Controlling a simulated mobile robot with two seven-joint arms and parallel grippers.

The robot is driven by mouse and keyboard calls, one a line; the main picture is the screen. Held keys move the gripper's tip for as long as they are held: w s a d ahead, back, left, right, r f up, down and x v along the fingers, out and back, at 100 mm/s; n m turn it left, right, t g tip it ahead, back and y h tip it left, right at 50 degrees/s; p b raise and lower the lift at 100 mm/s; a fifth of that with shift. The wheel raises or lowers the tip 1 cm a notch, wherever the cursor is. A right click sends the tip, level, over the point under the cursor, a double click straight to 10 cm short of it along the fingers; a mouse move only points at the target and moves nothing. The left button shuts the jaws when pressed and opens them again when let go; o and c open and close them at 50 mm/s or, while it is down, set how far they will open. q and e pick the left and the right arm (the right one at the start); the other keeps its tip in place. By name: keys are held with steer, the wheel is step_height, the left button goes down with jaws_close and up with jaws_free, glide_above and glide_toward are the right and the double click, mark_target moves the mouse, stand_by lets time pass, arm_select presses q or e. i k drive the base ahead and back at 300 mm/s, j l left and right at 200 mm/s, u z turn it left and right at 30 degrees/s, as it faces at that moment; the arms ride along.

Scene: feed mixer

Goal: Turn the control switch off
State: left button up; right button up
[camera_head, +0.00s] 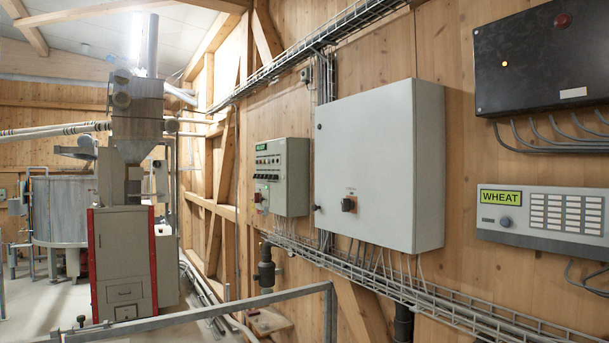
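A large grey cabinet (375,140) hangs on the wooden wall. A pale panel labelled WHEAT (545,214) at the right has a round dark knob (506,222). I cannot tell which of these is the control switch, nor clearly read any switch position. Neither of my grippers is in view.
A black box (545,57) with a small lit orange light is above the WHEAT panel. A wire cable tray (430,300) runs below the cabinets. A metal railing (200,314) crosses the lower foreground. A grey and red machine (122,255) stands at the left.

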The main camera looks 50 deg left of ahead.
mark_target(348, 204)
steer(key=u, duration=1.6)
steer(key=i+l+u, duration=0.75)
steer(key=i+l, duration=0.05)
steer(key=i, duration=0.05)
